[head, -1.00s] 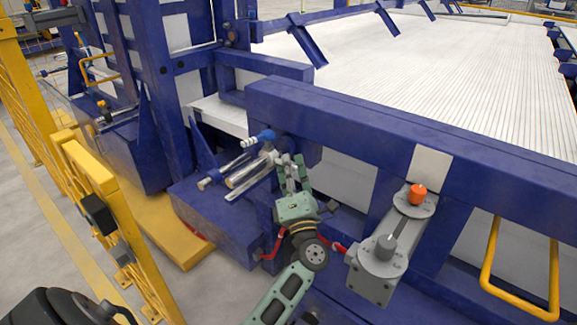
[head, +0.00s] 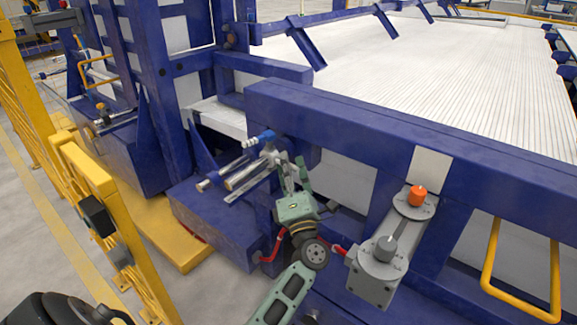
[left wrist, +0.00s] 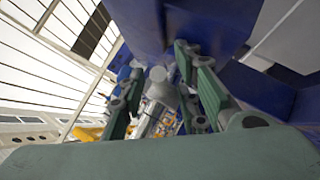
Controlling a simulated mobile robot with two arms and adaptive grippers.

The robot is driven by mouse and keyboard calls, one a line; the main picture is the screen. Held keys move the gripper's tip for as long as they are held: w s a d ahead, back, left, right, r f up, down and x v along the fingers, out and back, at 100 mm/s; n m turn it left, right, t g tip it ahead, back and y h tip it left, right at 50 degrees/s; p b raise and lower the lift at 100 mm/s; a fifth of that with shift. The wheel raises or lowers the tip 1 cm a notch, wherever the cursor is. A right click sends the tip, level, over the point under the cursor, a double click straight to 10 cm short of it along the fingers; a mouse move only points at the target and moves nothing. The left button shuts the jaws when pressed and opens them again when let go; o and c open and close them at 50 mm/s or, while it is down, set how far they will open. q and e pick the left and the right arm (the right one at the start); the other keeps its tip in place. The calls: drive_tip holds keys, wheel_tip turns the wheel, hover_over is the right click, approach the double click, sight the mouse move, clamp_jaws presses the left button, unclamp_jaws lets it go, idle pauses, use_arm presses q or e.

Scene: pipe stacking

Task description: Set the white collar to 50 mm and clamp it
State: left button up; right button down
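A small fixture with parallel metal rods (head: 240,178) sits on a blue machine block, left of the long blue beam. A thin rod with a white ringed end piece (head: 250,143) and a blue part (head: 266,137) lies just above; I cannot tell surely which piece is the white collar, and no scale is readable. My left gripper (head: 279,158) is at the right end of the fixture, its green fingers apart. In the left wrist view a grey round-ended cylinder (left wrist: 159,90) shows between the separated fingers (left wrist: 161,62); contact cannot be made out. My right gripper is out of view.
The blue beam (head: 400,140) runs close to the right of my left gripper. A grey unit with an orange knob (head: 417,195) and a yellow handle (head: 487,265) stand further right. A yellow fence (head: 105,215) is at the left.

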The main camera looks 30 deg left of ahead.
use_arm(q)
drive_tip(key=v, duration=1.2)
drive_tip(key=shift+w+a, duration=0.1)
drive_tip(key=shift+c, duration=0.5)
